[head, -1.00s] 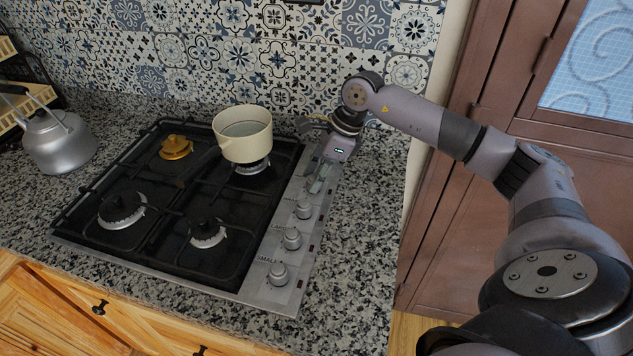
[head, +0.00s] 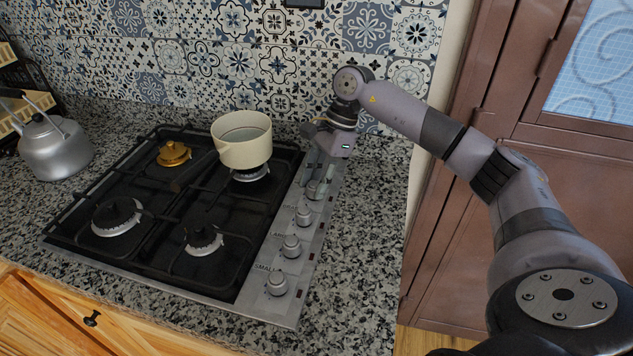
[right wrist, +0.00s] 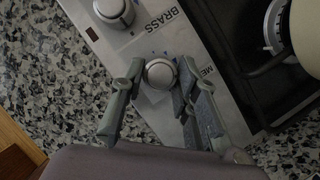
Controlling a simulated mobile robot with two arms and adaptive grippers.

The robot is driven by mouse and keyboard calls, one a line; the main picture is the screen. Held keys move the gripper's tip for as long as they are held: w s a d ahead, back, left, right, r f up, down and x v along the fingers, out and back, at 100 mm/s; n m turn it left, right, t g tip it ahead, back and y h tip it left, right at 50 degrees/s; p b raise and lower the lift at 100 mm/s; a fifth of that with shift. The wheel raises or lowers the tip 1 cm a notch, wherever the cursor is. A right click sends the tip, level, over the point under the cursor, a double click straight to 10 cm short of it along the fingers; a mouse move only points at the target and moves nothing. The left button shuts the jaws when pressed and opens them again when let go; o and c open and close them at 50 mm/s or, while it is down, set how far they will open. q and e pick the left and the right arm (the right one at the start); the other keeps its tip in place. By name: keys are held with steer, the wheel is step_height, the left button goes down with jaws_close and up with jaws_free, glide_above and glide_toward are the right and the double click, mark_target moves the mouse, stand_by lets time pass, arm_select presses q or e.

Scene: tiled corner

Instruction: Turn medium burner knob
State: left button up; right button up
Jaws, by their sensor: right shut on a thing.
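The medium burner knob (right wrist: 160,73) is a round silver knob beside the partly hidden label starting "ME" in the right wrist view. In the head view the medium burner knob (head: 315,189) is the farthest one in the row, partly covered by the fingers. My right gripper (right wrist: 158,84) is shut on it, with one finger on each side of the knob. In the head view my right gripper (head: 318,180) reaches down onto the far end of the silver control strip. My left gripper is not in view.
The black-grated stove (head: 150,262) has several burners. A cream pot (head: 242,152) stands on the back right burner, near my right gripper. A metal kettle (head: 57,152) stands at left. The tiled wall (head: 270,65) is close behind my gripper. Other knobs (head: 291,246) line the strip.

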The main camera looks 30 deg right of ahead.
steer(key=o, duration=1.2)
steer(key=shift+c, duration=0.2)
steer(key=shift+r, duration=0.1)
steer(key=v, duration=1.2)
steer(key=shift+c, duration=0.3)
